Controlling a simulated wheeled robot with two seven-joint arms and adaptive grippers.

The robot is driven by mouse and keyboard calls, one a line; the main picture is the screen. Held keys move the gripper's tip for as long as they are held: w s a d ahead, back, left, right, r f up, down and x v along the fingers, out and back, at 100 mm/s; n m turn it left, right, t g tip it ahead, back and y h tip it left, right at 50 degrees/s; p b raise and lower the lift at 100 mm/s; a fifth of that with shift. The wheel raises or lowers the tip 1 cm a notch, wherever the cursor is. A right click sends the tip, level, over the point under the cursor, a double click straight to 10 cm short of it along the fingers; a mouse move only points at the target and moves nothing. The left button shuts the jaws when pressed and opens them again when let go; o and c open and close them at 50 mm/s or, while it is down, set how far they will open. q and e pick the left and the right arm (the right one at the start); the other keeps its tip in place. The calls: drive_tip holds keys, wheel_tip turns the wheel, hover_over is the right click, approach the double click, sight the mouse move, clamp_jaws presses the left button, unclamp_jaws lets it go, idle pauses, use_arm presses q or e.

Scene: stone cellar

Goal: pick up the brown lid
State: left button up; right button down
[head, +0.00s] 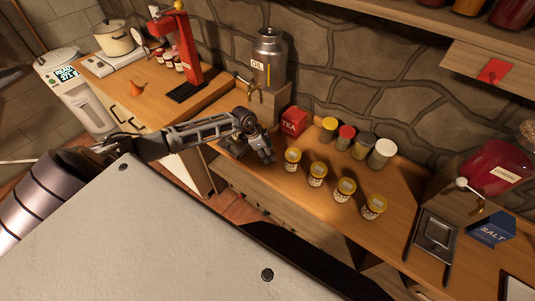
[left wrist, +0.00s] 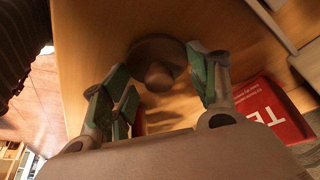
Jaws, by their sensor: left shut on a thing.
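The brown lid (left wrist: 150,50) is round with a knob and shows in the left wrist view, between the green-padded fingers of my left gripper (left wrist: 163,82). My left gripper is shut on the lid, over the wooden counter. In the head view my left gripper (head: 264,156) is low over the counter, left of the yellow-lidded jars and in front of the red tea box. I cannot make out the lid clearly in that view. My right gripper is not in view.
The red tea box (head: 294,122) stands close by; it also shows in the left wrist view (left wrist: 268,108). Several yellow-lidded jars (head: 317,174) line the counter's front, with several taller jars (head: 345,137) behind. A metal oil can (head: 269,58) stands behind the gripper.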

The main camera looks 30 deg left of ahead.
use_arm(q)
drive_tip(key=shift+r, duration=0.1)
wheel_tip(320, 180, up, 28)
drive_tip(key=b, duration=0.3)
idle(0.5)
drive_tip(key=shift+f, duration=0.25)
idle(0.4)
